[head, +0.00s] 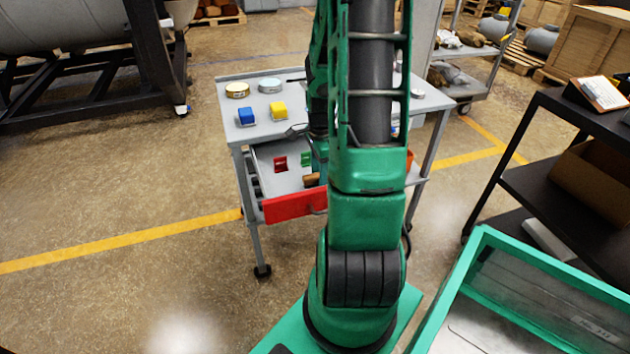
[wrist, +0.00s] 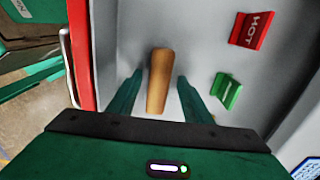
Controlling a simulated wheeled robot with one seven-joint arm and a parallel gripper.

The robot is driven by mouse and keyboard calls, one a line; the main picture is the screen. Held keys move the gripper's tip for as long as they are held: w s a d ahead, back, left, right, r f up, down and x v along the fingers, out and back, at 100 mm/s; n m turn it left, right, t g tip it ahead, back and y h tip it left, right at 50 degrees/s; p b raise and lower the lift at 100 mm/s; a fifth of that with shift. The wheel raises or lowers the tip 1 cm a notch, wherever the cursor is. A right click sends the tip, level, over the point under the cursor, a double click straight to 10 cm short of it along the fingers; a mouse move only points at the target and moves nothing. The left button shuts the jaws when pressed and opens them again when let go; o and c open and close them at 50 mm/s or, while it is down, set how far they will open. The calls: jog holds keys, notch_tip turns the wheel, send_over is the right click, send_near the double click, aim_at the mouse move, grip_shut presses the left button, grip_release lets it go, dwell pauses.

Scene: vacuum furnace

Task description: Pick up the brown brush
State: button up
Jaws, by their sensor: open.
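The brown brush (wrist: 158,82) shows in the wrist view as a plain brown cylinder lying in the drawer, near its red front. My gripper (wrist: 156,82) is open, with one green finger on each side of the brush. In the head view a small part of the brush (head: 311,180) shows in the open drawer. My own arm hides most of my gripper there.
The open drawer has a red front (head: 292,206) and a grey floor. A red HOT tag (wrist: 252,30) and a green tag (wrist: 226,90) lie right of the brush. Blue (head: 246,116) and yellow (head: 278,111) blocks stand on the grey cart (head: 262,132). A dark shelf (head: 545,165) stands right.

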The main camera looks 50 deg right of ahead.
aim_at(318, 175)
grip_shut()
dwell(0.3)
jog(key=shift+r, duration=0.45)
jog(key=r, duration=0.3)
jog(key=shift+a+r, duration=0.3)
jog(key=s+a+r, duration=0.1)
jog(key=a+r, duration=0.1)
jog(key=a, duration=0.1)
jog(key=s+a+r, duration=0.1)
jog(key=a+r, duration=0.1)
jog(key=a, duration=0.2)
jog(key=a+r, duration=0.2)
jog(key=a, duration=0.1)
jog(key=shift+s+a+r, duration=0.2)
jog(key=shift+s+a, duration=0.2)
